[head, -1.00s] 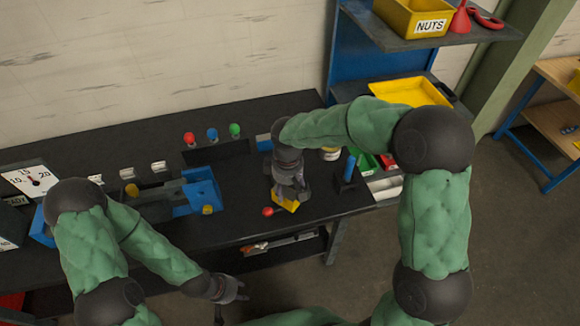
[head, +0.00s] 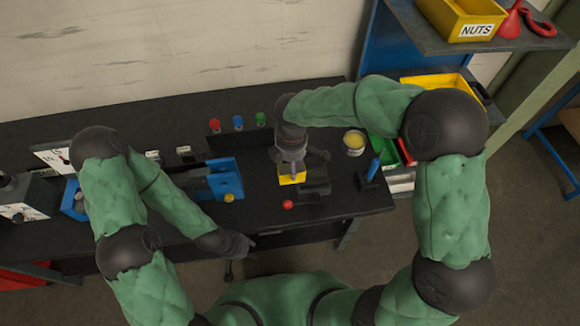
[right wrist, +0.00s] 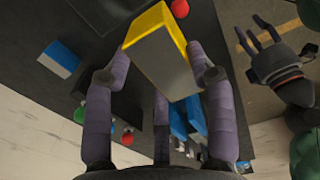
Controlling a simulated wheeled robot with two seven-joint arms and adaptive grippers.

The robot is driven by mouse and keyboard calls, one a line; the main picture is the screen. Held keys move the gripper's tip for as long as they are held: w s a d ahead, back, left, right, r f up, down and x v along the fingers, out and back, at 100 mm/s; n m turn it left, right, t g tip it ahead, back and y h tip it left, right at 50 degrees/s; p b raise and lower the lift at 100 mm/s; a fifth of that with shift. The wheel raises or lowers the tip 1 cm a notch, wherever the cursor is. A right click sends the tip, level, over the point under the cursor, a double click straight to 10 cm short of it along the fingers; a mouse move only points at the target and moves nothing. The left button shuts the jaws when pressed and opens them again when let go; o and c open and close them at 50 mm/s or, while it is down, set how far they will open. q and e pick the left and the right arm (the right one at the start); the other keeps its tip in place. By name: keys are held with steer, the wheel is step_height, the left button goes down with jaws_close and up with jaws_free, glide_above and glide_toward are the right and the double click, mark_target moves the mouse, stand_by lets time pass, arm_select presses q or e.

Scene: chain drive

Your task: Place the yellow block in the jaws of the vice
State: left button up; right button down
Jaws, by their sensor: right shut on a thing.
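The yellow block (head: 292,178) is held between the fingers of my right gripper (head: 291,169), over the bench right of the vice. In the right wrist view the block (right wrist: 160,50) shows a yellow edge and a shaded grey-looking face, with the right gripper's fingers (right wrist: 160,75) around it. The blue vice (head: 226,178) stands on the bench to the left; its blue parts (right wrist: 186,120) show partly behind the fingers in the right wrist view. My left gripper (head: 246,246) is empty at the bench's front edge; its fingers (right wrist: 258,35) are spread in the right wrist view.
A red ball-ended part (head: 287,204) lies in front of the block. Red, blue and green knobs (head: 238,122) stand behind the vice. A round yellow-topped tin (head: 354,141) and a blue upright tool (head: 373,168) are to the right. Bare bench lies between vice and block.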

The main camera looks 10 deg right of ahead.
steer(key=shift+w+d+f, duration=1.1)
steer(key=shift+d+f, duration=0.25)
steer(key=shift+f, duration=0.5)
steer(key=shift+w+d+f, duration=1.15)
steer(key=shift+d+f, duration=0.25)
steer(key=shift+f, duration=0.45)
steer(key=shift+w+d+f, duration=1.1)
steer(key=shift+d+f, duration=0.25)
steer(key=shift+f, duration=0.5)
steer(key=shift+f+b, duration=0.15)
steer(key=shift+b, duration=0.2)
steer(key=shift+c, duration=2.1)
jaws_free()
steer(key=shift+s+f, duration=0.1)
steer(key=shift+s, duration=0.05)
step_height(320, 180, up, 12)
steer(key=p, duration=0.1)
